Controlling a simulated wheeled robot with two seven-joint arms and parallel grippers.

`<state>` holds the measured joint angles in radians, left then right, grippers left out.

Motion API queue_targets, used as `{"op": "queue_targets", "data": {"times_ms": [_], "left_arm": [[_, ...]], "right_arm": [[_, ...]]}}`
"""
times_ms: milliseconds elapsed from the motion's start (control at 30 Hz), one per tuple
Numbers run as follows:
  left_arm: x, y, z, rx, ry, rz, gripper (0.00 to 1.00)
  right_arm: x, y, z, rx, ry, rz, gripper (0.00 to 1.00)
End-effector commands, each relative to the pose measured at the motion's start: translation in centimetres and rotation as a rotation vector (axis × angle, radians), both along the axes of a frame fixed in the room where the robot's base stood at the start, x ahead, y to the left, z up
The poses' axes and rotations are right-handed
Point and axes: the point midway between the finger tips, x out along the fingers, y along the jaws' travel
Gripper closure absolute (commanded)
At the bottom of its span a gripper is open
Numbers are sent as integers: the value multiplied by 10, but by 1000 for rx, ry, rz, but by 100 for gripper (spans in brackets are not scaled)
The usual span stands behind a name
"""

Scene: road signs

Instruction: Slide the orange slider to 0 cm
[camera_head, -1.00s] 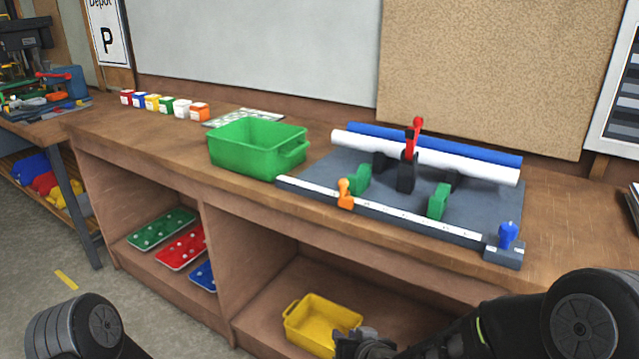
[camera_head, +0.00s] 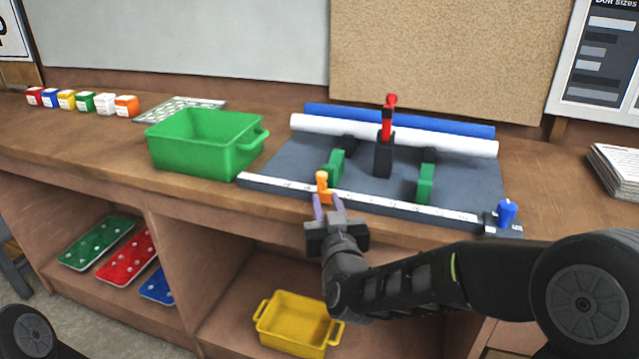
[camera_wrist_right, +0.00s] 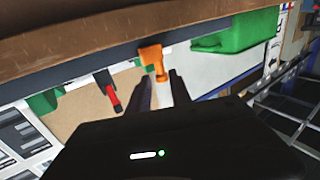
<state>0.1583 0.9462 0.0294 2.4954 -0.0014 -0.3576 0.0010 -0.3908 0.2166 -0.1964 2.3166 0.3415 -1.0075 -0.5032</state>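The orange slider (camera_head: 322,184) sits on the white ruler strip (camera_head: 400,207) along the front edge of the grey fixture, left of its middle. My right gripper (camera_head: 327,203) is at the slider, its two fingers open and pointing at it from the front. In the right wrist view the slider (camera_wrist_right: 153,59) stands just beyond the open fingertips (camera_wrist_right: 158,80); I cannot tell whether they touch it. The ruler numbers are too small to read. My left gripper is out of view.
A green bin (camera_head: 200,143) stands beside the ruler's left end. Green blocks (camera_head: 425,183), a red-handled clamp (camera_head: 386,140) and white and blue rolls are on the fixture. A blue knob (camera_head: 506,212) is at its right end. A yellow bin (camera_head: 292,322) is on the shelf below.

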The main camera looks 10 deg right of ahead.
Motion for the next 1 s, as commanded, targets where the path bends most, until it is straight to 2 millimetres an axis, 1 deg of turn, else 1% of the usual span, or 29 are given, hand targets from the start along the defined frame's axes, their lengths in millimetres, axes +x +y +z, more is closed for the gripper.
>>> {"op": "queue_targets", "data": {"times_ms": [133, 233, 500, 633, 767, 1000], "left_arm": [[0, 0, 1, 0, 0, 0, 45], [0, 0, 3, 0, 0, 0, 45], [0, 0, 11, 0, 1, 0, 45], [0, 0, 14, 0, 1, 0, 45], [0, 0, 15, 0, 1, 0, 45], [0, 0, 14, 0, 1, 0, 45]], "right_arm": [[5, -1, 0, 1, 1, -1, 75], [15, -2, 0, 0, 2, -1, 75], [56, -5, 1, -1, 1, -1, 75], [71, -7, 0, 1, 2, 0, 75], [78, -7, 0, 1, 1, 0, 75], [78, -7, 0, 1, 1, 0, 75]]}}
